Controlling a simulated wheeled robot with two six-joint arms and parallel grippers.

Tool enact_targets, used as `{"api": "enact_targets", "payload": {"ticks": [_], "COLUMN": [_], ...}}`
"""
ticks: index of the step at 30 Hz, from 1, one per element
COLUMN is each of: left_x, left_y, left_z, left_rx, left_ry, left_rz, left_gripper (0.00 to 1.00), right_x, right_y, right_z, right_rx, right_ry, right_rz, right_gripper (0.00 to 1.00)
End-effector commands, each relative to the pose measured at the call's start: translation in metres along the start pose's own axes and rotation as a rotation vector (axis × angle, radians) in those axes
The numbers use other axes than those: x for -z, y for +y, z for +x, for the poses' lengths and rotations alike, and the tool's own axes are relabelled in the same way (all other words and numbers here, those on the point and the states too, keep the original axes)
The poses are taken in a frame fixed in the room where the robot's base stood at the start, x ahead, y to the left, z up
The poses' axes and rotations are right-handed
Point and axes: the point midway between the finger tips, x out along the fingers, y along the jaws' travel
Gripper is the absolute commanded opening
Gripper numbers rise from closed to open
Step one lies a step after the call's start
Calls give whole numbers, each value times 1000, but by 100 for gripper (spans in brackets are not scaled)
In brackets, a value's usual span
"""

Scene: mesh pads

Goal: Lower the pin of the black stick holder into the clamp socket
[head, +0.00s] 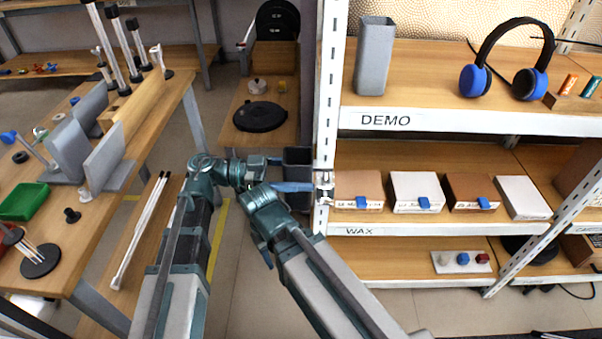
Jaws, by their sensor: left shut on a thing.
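The black stick holder (298,158) is a dark, open-topped box, roughly upright, just left of the white shelf post. My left gripper (277,161) is shut on its left side. A small silvery clamp (325,186) sits on the shelf post, below and to the right of the holder's top. My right gripper (300,187) reaches toward this clamp, in front of the holder's lower part; its fingers are too small to read. The holder's pin and the socket opening cannot be made out. I cannot tell whether holder and clamp touch.
The shelf post (328,90) stands close to both grippers. Right of it, the WAX shelf (400,228) bears several boxes, and the DEMO shelf (420,118) has a grey vase (374,58) and headphones (508,60). A wooden workbench (170,100) is at left.

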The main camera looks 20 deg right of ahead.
Motion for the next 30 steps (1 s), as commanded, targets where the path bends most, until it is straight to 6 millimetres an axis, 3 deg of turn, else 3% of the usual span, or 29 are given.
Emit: {"api": "enact_targets", "payload": {"ticks": [15,29,30], "left_x": [-32,-36,-36], "left_y": [0,0,0], "left_z": [0,0,0], "left_rx": [0,0,0], "left_ry": [1,1,1], "left_rz": [0,0,0], "left_gripper": [0,0,82], "right_x": [2,2,2], "right_y": [-2,-2,-2], "right_z": [32,36,36], "right_rx": [-6,-7,-7], "right_ry": [0,0,0], "right_rz": [-2,-2,-2], "right_gripper": [50,50,50]}}
